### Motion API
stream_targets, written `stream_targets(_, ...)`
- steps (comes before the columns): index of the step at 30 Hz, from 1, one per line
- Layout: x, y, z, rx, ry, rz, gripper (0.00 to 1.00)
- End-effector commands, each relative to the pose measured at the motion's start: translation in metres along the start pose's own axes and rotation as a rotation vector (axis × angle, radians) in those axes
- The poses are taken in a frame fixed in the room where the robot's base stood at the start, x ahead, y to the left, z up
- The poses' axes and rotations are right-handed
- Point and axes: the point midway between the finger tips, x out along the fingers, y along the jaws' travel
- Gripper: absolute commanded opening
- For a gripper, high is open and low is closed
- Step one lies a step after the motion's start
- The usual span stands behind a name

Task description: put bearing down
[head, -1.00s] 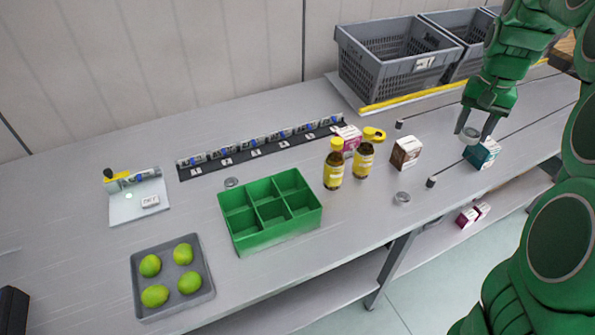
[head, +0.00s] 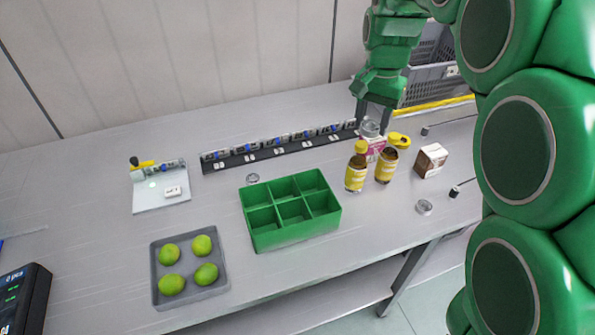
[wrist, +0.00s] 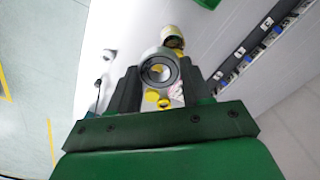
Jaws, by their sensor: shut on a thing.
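My gripper (head: 374,115) is shut on a ring-shaped metal bearing (head: 370,128). In the wrist view the bearing (wrist: 159,70) sits between the two dark fingers, with its hole facing the camera. In the head view it hangs above the table, near the pink-and-white box (head: 374,148) and the right end of the black rack strip; its exact height is unclear. Two similar small round metal parts lie on the table, one (head: 253,178) behind the green divided bin (head: 292,232) and one (head: 424,207) near the front edge.
Two yellow-capped bottles (head: 356,172) (head: 386,166) and a brown-and-white box (head: 431,160) stand close to my gripper. The black rack strip (head: 280,151) runs along the back. A grey tray (head: 156,270) of limes and a white fixture plate (head: 150,201) are left. Bare table lies between them.

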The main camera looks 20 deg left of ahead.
Motion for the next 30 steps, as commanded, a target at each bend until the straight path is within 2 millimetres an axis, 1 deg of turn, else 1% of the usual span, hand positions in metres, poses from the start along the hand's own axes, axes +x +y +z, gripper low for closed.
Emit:
stream_targets(1, 0.0, -0.016, 0.011, -0.009, 0.001, 0.0, 0.1)
stream_targets(3, 0.0, -0.033, 0.024, -0.01, 0.0, 0.0, 0.1)
stream_targets(6, 0.0, -0.053, 0.04, -0.012, 0.0, 0.0, 0.1)
stream_targets(12, 0.001, -0.082, 0.066, -0.015, -0.001, 0.0, 0.1)
stream_targets(19, 0.002, -0.106, 0.091, -0.019, 0.0, 0.001, 0.1)
stream_targets(25, 0.036, -0.102, 0.089, -0.015, -0.006, 0.004, 0.1)
stream_targets(27, 0.051, -0.103, 0.089, -0.015, -0.006, 0.003, 0.1)
stream_targets(29, 0.06, -0.102, 0.089, -0.015, -0.006, 0.003, 0.1)
stream_targets(30, 0.07, -0.103, 0.089, -0.015, -0.006, 0.003, 0.1)
